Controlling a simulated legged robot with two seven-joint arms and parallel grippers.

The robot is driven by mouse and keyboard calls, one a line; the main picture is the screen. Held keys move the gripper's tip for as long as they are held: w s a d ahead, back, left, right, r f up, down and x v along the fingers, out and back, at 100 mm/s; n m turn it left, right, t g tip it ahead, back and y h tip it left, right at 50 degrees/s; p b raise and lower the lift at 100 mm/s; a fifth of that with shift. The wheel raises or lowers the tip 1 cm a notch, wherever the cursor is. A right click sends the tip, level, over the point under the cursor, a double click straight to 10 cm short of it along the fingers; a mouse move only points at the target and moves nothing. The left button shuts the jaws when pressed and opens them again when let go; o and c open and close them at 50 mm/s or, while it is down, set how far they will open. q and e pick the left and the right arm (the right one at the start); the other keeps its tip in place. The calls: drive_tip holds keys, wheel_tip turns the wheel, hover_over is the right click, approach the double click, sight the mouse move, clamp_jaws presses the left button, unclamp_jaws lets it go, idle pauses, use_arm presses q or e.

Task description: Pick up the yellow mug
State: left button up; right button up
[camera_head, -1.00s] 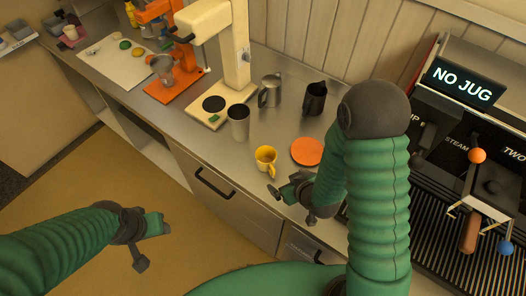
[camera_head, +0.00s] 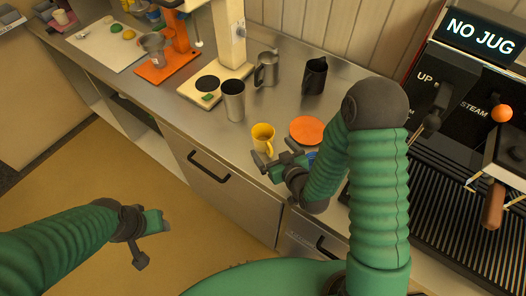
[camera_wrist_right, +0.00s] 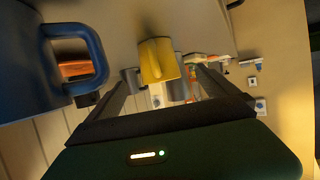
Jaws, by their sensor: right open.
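The yellow mug (camera_head: 263,138) stands upright on the steel counter, its handle toward the right gripper. My right gripper (camera_head: 274,162) is open and empty, just in front of the mug in the head view. In the right wrist view the yellow mug (camera_wrist_right: 158,60) appears ahead, between the two spread fingers, with a gap to them. My left gripper (camera_head: 155,232) hangs over the floor, away from the counter; its jaw opening is unclear.
A blue mug (camera_wrist_right: 35,70) looms close at the left of the wrist view; only a bit of blue (camera_head: 312,157) shows beside my right arm. An orange disc (camera_head: 306,130), a steel cup (camera_head: 233,102), a steel jug (camera_head: 266,70) and a dark jug (camera_head: 314,76) stand nearby.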

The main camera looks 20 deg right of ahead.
sight(267, 142)
drive_tip(key=w+b, duration=0.1)
drive_tip(key=b, duration=0.2)
drive_tip(key=w+f+b, duration=0.1)
drive_tip(key=b, duration=0.2)
drive_tip(key=shift+d+f, duration=0.25)
drive_tip(key=shift+f, duration=0.05)
drive_tip(key=shift+r+b, duration=0.15)
drive_tip(key=shift+b, duration=0.2)
drive_tip(key=shift+w+a+r, duration=0.1)
drive_tip(key=shift+w+a, duration=0.15)
drive_tip(key=shift+w, duration=0.05)
drive_tip(key=p+x, duration=0.1)
drive_tip(key=x, duration=0.3)
drive_tip(key=shift+w+a+r, duration=0.15)
drive_tip(key=shift+w+a, duration=0.05)
drive_tip(key=shift+w+d, duration=0.1)
drive_tip(key=shift+w, duration=0.2)
use_arm(q)
drive_tip(key=s+x, duration=0.1)
drive_tip(key=x, duration=0.6)
drive_tip(key=shift+d+f, duration=0.3)
drive_tip(key=shift+f, duration=0.1)
use_arm(e)
drive_tip(key=shift+s, duration=0.1)
drive_tip(key=c, duration=0.5)
use_arm(q)
drive_tip(key=shift+s+a, duration=0.1)
drive_tip(key=shift+s, duration=0.15)
use_arm(e)
drive_tip(key=c, duration=1.2)
